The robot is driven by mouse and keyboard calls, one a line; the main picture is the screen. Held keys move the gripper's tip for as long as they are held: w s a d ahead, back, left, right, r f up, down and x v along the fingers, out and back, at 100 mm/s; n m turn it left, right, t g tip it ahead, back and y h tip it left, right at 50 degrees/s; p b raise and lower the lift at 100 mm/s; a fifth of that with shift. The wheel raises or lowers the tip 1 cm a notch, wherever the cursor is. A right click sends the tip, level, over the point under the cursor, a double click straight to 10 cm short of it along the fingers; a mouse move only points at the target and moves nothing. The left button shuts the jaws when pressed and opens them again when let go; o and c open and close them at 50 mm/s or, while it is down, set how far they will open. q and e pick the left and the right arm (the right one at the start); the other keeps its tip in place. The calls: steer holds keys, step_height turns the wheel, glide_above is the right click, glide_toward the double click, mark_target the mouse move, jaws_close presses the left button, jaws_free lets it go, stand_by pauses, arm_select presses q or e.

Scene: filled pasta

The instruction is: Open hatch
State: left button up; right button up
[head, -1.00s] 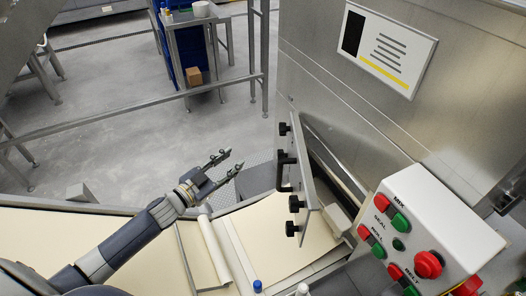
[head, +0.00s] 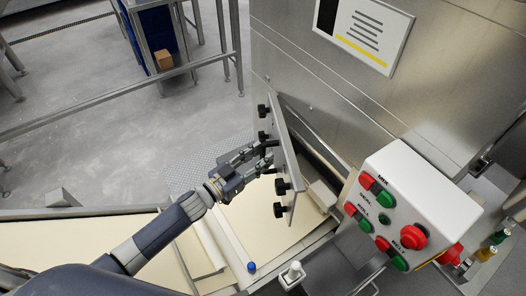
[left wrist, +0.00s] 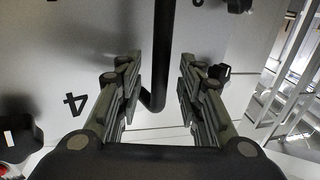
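The hatch (head: 289,157) is a light metal panel on the side of the machine, seen nearly edge-on in the head view. It carries several black knobs (head: 280,210) and a black bar handle (head: 269,144). My left gripper (head: 256,156) is at the handle. In the left wrist view its two fingers (left wrist: 160,75) are apart, with the handle (left wrist: 163,40) between them. The handle's bent lower end shows between the fingers, with a gap on each side. A dark "4" marks the panel (left wrist: 60,75) there. My right gripper is not in view.
A white control box (head: 408,190) with red and green buttons stands right of the hatch. Below the hatch lie a pale belt surface (head: 265,215) and a small blue-capped item (head: 251,267). A metal rail (head: 90,97) crosses the floor at left.

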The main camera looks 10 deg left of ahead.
arm_select(q)
steer(key=shift+x, duration=0.85)
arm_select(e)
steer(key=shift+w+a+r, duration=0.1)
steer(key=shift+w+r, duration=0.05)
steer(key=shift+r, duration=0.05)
arm_select(q)
steer(key=shift+c, duration=0.6)
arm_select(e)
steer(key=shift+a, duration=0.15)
arm_select(q)
jaws_close()
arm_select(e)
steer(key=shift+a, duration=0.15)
arm_select(q)
steer(key=shift+a, duration=0.1)
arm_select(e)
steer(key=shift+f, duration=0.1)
